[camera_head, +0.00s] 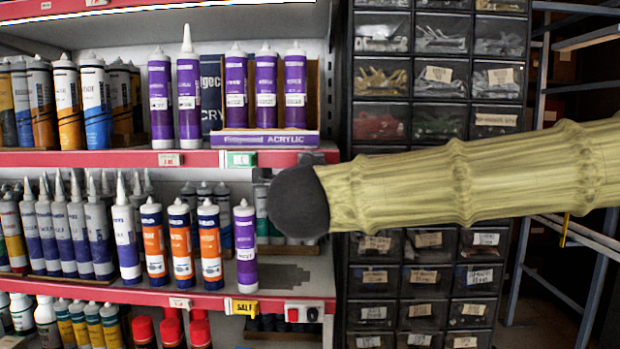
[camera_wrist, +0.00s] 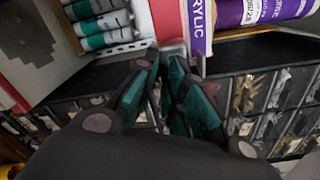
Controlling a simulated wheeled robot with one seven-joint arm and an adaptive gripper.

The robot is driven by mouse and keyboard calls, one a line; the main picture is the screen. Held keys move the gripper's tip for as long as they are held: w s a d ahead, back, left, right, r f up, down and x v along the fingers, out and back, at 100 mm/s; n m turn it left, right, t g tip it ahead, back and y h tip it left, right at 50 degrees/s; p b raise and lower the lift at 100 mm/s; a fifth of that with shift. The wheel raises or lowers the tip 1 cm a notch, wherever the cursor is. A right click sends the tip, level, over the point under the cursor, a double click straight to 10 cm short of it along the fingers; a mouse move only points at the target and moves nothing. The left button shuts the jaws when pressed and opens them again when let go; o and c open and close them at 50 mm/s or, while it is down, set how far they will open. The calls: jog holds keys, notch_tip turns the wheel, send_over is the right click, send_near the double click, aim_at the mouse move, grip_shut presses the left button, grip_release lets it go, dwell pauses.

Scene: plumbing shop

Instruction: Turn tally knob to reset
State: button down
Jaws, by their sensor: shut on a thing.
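In the wrist view my gripper (camera_wrist: 166,58) has its two dark fingers with green pads brought together near the shelf's front edge. A small greyish piece (camera_wrist: 172,45) shows at the fingertips. It sits where the tally knob would be held, but its shape and any markings are mostly hidden by the fingers. In the head view my arm reaches in from the right, and its dark wrist end covers the right end of the middle shelf. The fingers and the knob cannot be made out there.
Purple acrylic tubes (camera_head: 265,85) stand in a carton on the upper shelf, close to my fingers. Orange, white and purple tubes (camera_head: 245,245) line the shelf below. A rack of small parts drawers (camera_head: 375,278) stands right of the shelves. A red and white fixture (camera_head: 303,312) is on the lower shelf edge.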

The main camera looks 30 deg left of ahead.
jog(key=c, duration=1.4)
grip_release()
jog(key=v, duration=1.2)
